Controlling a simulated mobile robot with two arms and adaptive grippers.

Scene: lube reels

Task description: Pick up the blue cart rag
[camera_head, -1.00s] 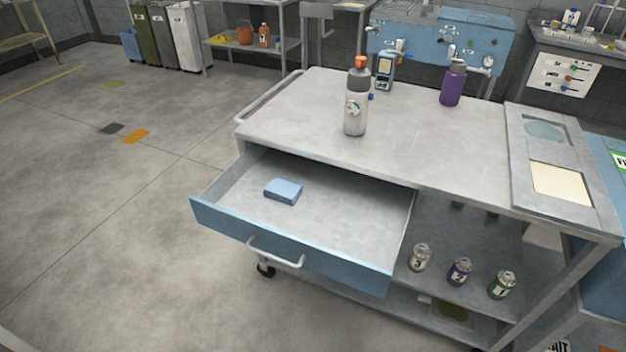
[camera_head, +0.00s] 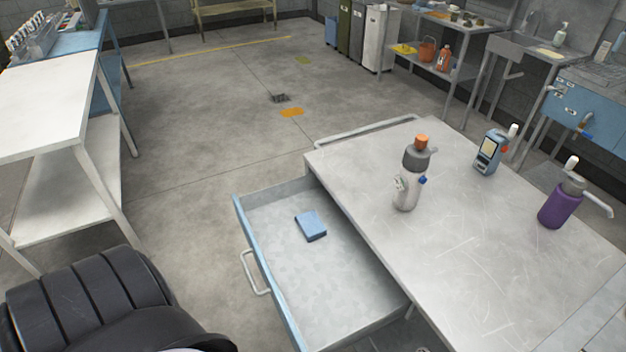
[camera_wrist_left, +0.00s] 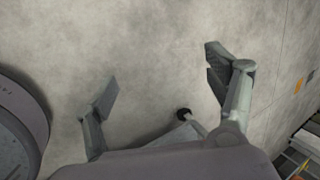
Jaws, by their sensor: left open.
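The blue cart rag (camera_head: 311,225) is a small folded blue block. It lies in the open drawer (camera_head: 345,300) of the cart, toward the drawer's far end in the head view. My left gripper (camera_wrist_left: 162,88) shows in the left wrist view with its two fingers spread apart and nothing between them. Grey floor lies beyond the fingers, and the rag is not visible in that view. In the head view a dark part of my own arm shows at the lower left, but no gripper fingers. My right gripper is in neither view.
The cart top (camera_head: 470,260) holds a grey bottle with an orange cap (camera_head: 408,180), a blue handheld device (camera_head: 488,152) and a purple bottle (camera_head: 560,205). The drawer has a blue front with a handle (camera_head: 254,274). A white table (camera_head: 50,110) stands at left, with open floor between.

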